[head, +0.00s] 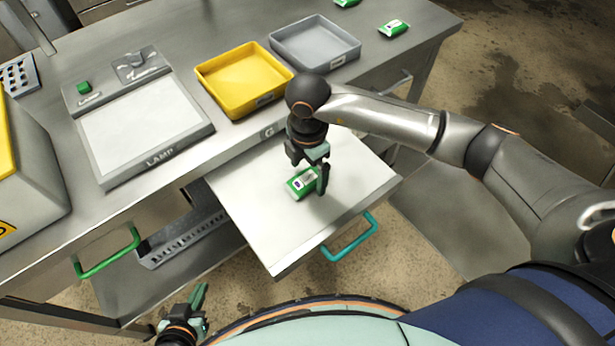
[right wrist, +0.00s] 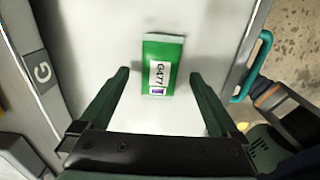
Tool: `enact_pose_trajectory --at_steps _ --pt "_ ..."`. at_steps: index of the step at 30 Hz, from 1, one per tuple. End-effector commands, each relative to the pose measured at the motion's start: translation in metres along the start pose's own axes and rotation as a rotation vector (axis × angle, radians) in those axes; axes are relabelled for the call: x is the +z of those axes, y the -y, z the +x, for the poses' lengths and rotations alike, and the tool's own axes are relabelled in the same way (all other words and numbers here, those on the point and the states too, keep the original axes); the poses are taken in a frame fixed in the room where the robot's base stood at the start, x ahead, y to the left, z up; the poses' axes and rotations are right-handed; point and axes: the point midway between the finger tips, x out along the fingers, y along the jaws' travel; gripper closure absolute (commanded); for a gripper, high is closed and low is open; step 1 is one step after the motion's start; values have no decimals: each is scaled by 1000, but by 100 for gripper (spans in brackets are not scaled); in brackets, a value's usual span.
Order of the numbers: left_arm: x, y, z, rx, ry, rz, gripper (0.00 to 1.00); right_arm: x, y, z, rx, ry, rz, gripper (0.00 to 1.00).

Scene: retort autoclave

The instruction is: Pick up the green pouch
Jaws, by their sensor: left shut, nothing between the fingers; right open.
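A green pouch (head: 302,183) with a white label lies flat on the white surface of a pulled-out drawer (head: 260,222). In the right wrist view the pouch (right wrist: 151,52) carries a label reading G-477 and lies just beyond the fingertips, between their lines. My right gripper (head: 322,180) points down over the drawer beside the pouch; in the right wrist view its open fingers (right wrist: 160,75) hold nothing. My left gripper (head: 199,303) is low at the bottom left of the head view, shut and empty, away from the drawer.
A yellow tray (head: 203,82) and a grey tray (head: 279,41) stand on the metal bench behind the drawer. A lamp panel (head: 153,158) lies to the left. More green pouches (head: 394,28) lie at the back right. The drawer has a teal handle (head: 349,240) in front.

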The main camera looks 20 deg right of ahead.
Motion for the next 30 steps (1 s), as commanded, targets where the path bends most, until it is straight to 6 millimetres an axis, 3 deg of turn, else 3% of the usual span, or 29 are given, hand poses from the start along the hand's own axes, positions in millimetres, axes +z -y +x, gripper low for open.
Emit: enact_pose_trajectory --at_steps 4,11,30 --pt "0 0 0 0 0 0 100 0 0 14 -1 0 0 3" --pt "0 0 0 0 0 0 100 0 0 15 0 0 -1 3" --pt "0 0 0 -1 1 -1 100 0 0 14 1 0 0 73"
